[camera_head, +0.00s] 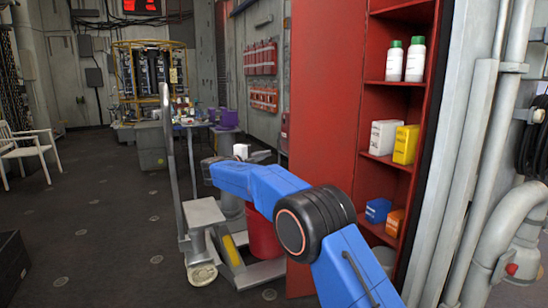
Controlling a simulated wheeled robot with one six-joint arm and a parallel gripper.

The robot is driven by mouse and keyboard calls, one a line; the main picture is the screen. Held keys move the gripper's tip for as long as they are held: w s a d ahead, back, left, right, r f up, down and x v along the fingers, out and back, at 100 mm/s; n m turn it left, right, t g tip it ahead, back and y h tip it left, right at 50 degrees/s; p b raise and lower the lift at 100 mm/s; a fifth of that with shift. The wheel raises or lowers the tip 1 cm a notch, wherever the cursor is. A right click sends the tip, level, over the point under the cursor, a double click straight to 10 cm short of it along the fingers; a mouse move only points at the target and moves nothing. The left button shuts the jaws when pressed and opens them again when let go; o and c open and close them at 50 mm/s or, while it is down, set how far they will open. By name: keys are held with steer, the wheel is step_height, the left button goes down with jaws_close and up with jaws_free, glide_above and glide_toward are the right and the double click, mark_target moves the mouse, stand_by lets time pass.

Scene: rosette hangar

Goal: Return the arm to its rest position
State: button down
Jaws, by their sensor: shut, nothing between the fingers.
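My blue arm reaches up from the bottom right, bends at a large black joint, and runs left to a grey wrist. My gripper (262,156) shows small and partly hidden beyond the blue forearm; it is shut and empty. It appears in front of the far wall, apart from the red cabinet (325,110) on the right.
The open cabinet's shelves hold white bottles (393,62), a white box (385,137), a yellow box (406,144), and blue and orange boxes. A grey trolley (204,212) with a red drum (263,235) stands behind my arm.

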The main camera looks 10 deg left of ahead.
mark_target(293, 116)
steer(key=d+r+n+t+y, duration=0.2)
steer(key=d+r+n+y, duration=0.15)
steer(key=d+r, duration=0.35)
steer(key=d+r+n+t+y, duration=0.2)
steer(key=d+r+n+y, duration=0.15)
steer(key=r, duration=0.55)
steer(key=s+d+r+n+g+y, duration=0.1)
steer(key=s+d+r+n+y, duration=0.15)
steer(key=s+d+n, duration=0.3)
steer(key=s+d+r+n+g+y, duration=0.1)
steer(key=s+d+n+y, duration=0.35)
steer(key=d, duration=0.25)
steer(key=s+d+f+n+g+h, duration=0.1)
steer(key=s+d+f+g, duration=0.3)
steer(key=s+d+f, duration=0.5)
steer(key=s+d+f+n+g+h, duration=0.2)
steer(key=s+d+f, duration=0.8)
steer(key=s, duration=1.8)
steer(key=s+d+f+n+g+h, duration=0.2)
steer(key=s+d+f+n+g, duration=0.2)
steer(key=s+d+f, duration=0.6)
steer(key=s+f+g, duration=0.2)
steer(key=s+f, duration=0.4)
steer(key=s, duration=0.2)
steer(key=shift+s+d+f+g, duration=0.15)
steer(key=shift+s+f+g, duration=0.05)
steer(key=shift+f+g, duration=0.2)
